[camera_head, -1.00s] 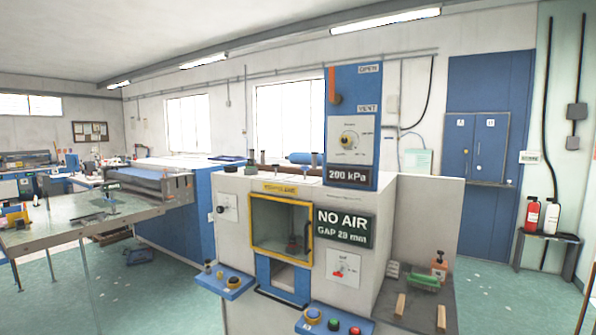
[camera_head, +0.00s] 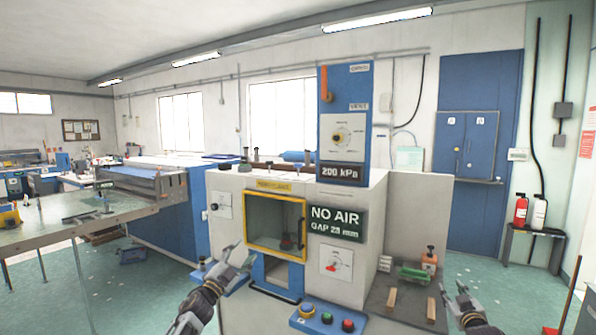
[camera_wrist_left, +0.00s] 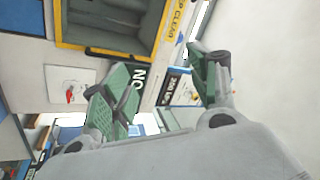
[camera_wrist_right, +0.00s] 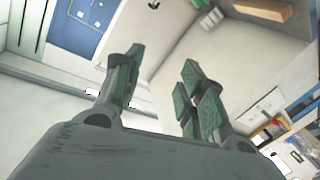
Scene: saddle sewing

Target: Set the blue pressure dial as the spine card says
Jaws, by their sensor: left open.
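A tall blue panel (camera_head: 330,105) on top of the white press carries a white-faced dial (camera_head: 342,136) with a pale yellow knob. Its fine scale is too small to read. The display (camera_head: 340,172) below reads 200 kPa. I cannot make out a spine card. My left gripper (camera_head: 240,258) is open and empty in front of the press, below and left of the dial. My right gripper (camera_head: 453,288) is open and empty at the lower right, well away from the dial.
A dark sign (camera_head: 335,222) reads NO AIR, GAP, with a number in mm. A yellow-framed window (camera_head: 249,230) and a button box (camera_head: 328,319) are on the front. A side shelf (camera_head: 408,308) holds wooden blocks and a bottle.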

